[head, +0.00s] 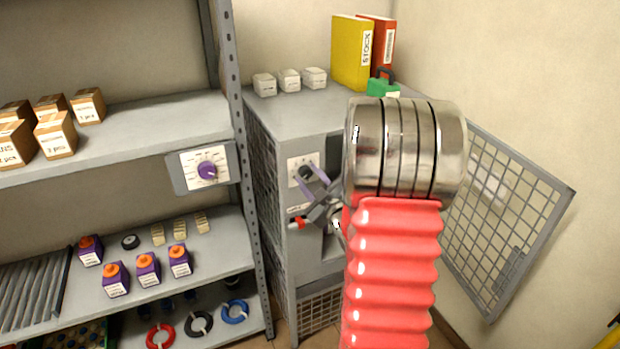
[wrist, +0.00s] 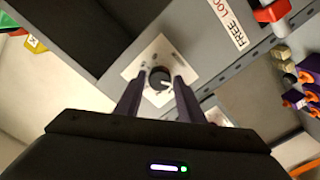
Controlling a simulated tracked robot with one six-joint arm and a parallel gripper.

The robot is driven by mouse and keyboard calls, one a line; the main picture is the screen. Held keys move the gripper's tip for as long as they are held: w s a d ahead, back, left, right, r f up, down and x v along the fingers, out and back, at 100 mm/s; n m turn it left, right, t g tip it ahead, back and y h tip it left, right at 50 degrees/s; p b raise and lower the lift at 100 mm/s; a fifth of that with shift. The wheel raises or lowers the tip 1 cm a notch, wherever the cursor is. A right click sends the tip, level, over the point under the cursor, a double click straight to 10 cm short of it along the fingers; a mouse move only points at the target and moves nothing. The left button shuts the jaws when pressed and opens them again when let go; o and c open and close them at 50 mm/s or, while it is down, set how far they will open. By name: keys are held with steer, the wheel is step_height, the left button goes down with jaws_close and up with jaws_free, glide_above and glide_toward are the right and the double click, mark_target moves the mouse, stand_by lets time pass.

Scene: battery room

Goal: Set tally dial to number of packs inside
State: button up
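A dial with a dark round knob (wrist: 159,79) and a white pointer mark sits on a pale square plate on the grey cabinet (head: 268,125). In the head view the dial plate (head: 292,164) is partly covered by my gripper. My gripper (head: 317,182) is open, its purple fingers pointing at the dial. In the wrist view the fingers stand on either side of the knob, with small gaps. I cannot tell if the knob lies between the tips in depth. My arm hides most of the cabinet's inside; no packs in it can be made out.
A mesh door (head: 505,215) stands open at the right. A red-tipped handle (head: 297,222) is below the dial. Another dial with a purple knob (head: 207,170) is on the left shelf, above several purple packs with orange caps (head: 148,268). White boxes (head: 289,79) and binders stand on the cabinet.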

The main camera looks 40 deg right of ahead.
steer(key=c, duration=0.6)
steer(key=shift+d, duration=0.3)
steer(key=shift+c, duration=0.6)
steer(key=shift+a, duration=0.25)
steer(key=shift+m, duration=0.3)
steer(key=m, duration=0.3)
steer(key=shift+m, duration=2.1)
